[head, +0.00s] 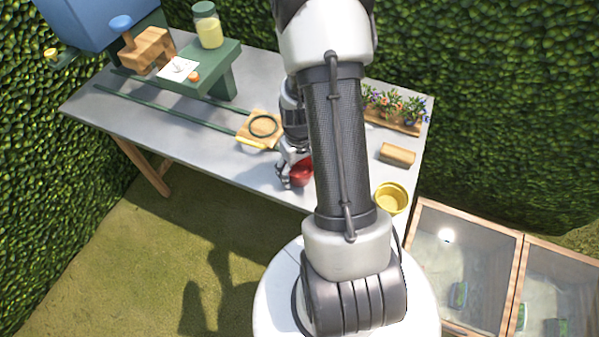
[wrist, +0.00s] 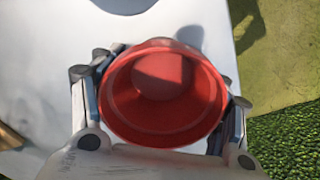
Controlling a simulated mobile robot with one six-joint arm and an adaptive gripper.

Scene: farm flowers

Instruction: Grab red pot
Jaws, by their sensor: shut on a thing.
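The red pot (wrist: 163,122) fills the middle of the wrist view, its open mouth facing the camera and its inside empty. My gripper (wrist: 162,105) has one finger on each side of the pot and is shut on it. In the head view the red pot (head: 301,172) shows only in part, beside my gripper (head: 292,172) near the front edge of the grey table (head: 200,135). My arm hides the rest of it. I cannot tell whether the pot touches the table.
A yellow pot (head: 390,198) stands right of my arm, near a tan block (head: 397,154) and a flower planter (head: 395,108). A wooden board with a dark ring (head: 263,126) lies left of my gripper. A green stand (head: 205,75) with a jar (head: 208,27) is at the back left.

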